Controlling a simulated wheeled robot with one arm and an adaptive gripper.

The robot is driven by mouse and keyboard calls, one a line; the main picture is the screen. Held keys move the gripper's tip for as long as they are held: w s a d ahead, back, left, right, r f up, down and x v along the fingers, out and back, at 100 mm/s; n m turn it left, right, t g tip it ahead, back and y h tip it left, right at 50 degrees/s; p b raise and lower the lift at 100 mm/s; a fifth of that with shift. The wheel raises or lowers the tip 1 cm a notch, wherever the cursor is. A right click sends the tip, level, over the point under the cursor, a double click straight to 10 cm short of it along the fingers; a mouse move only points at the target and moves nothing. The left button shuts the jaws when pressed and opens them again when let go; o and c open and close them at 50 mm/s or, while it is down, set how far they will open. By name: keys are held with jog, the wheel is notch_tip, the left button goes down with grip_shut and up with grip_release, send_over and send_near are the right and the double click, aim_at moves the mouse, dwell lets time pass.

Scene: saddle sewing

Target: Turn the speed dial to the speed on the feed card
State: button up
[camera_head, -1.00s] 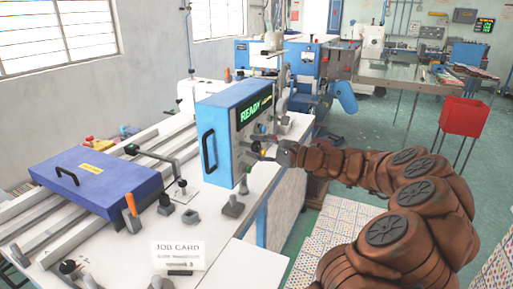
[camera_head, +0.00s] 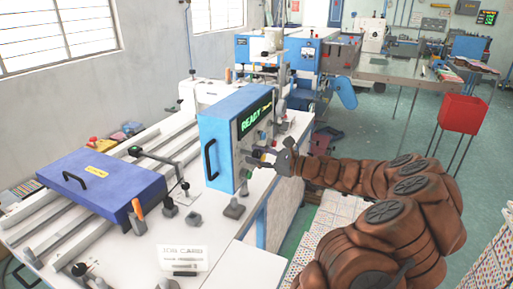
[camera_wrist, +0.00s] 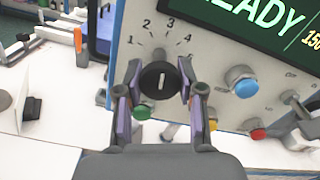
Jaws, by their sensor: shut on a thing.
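The speed dial (camera_wrist: 159,82) is a round black knob with a white line, below the printed numbers 1 to 4 on the grey panel. The line stands about upright in the wrist view, below the gap between 2 and 3. My gripper (camera_wrist: 158,88) has one finger on each side of the dial and is shut on it. In the head view my gripper (camera_head: 262,158) is at the panel face and the dial is too small to make out. The job card (camera_head: 183,258) stands on the white table; its small lines are not readable.
The blue control box (camera_head: 222,140) shows READY on its screen (camera_head: 254,117). Near the dial are a blue button (camera_wrist: 243,82), a green button (camera_wrist: 142,112) and a red button (camera_wrist: 257,133). A purple-blue cover (camera_head: 100,185) lies left; a red bin (camera_head: 462,114) stands far right.

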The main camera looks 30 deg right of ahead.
jog(key=shift+m+p, duration=0.9)
jog(key=shift+m, duration=0.1)
jog(key=shift+f, duration=0.1)
jog(key=o, duration=1.2)
jog(key=shift+c, duration=0.2)
jog(key=shift+s, duration=0.1)
jog(key=v, duration=1.2)
jog(key=shift+a, duration=0.15)
